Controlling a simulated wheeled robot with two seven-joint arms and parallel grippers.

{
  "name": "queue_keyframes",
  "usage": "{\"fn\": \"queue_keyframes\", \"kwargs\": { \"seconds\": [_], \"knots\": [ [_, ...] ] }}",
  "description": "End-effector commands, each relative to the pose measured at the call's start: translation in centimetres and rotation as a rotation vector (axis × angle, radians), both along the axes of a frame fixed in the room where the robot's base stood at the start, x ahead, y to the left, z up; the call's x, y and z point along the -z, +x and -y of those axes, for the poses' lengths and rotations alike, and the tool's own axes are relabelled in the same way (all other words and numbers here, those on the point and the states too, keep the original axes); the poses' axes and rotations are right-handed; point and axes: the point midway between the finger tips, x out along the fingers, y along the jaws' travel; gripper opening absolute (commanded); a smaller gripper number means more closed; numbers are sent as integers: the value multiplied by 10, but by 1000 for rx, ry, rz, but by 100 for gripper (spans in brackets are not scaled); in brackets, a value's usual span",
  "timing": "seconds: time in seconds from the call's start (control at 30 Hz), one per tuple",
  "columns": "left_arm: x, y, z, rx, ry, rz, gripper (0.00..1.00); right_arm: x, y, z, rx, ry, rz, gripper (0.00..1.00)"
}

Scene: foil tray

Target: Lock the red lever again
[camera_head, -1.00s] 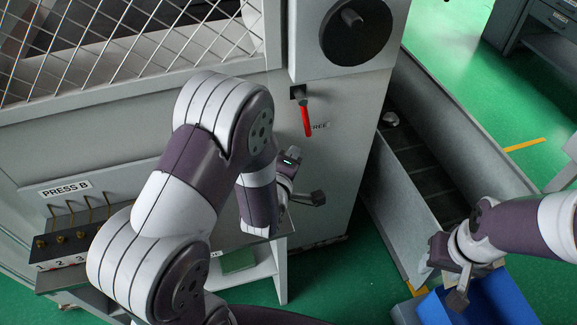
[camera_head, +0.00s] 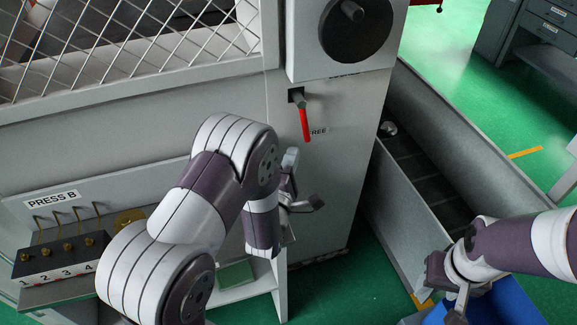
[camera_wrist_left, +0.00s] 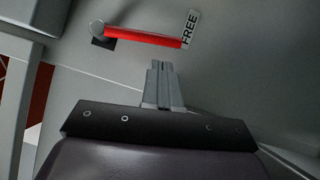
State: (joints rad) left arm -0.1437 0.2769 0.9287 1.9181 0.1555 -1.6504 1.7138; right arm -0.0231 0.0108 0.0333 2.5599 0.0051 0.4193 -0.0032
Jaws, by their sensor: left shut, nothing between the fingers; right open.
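The red lever (camera_head: 305,122) hangs down from its pivot on the grey press panel (camera_head: 335,170), tilted slightly, with its tip beside the FREE label (camera_head: 319,132). In the left wrist view the red lever (camera_wrist_left: 145,37) lies across the top, its tip at the FREE label (camera_wrist_left: 189,29). My left gripper (camera_head: 312,203) is below the lever and apart from it. In the left wrist view its fingers (camera_wrist_left: 162,68) are shut and empty, just short of the lever. My right gripper (camera_head: 452,302) is open and empty at the lower right.
A dark round handwheel (camera_head: 355,28) sits above the lever. A numbered block with brass hooks (camera_head: 62,258) stands under the PRESS B sign (camera_head: 52,199). A grey trough (camera_head: 410,215) runs along the right, with a blue bin (camera_head: 505,303) near my right gripper.

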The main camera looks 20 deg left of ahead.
Motion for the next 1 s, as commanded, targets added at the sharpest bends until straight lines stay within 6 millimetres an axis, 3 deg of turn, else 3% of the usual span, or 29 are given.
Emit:
{"fn": "queue_keyframes", "kwargs": {
  "seconds": [0.1,0.3,0.77,1.0],
  "knots": [
    [-2,22,0,-1,-1,2,0,1,0,0,0,0,0,51],
    [-4,44,-1,0,0,0,0,1,0,0,0,0,0,51],
    [-4,49,0,0,-2,1,0,3,0,0,0,0,0,51],
    [3,63,2,0,-54,37,0,26,0,0,0,0,0,51]
  ]
}}
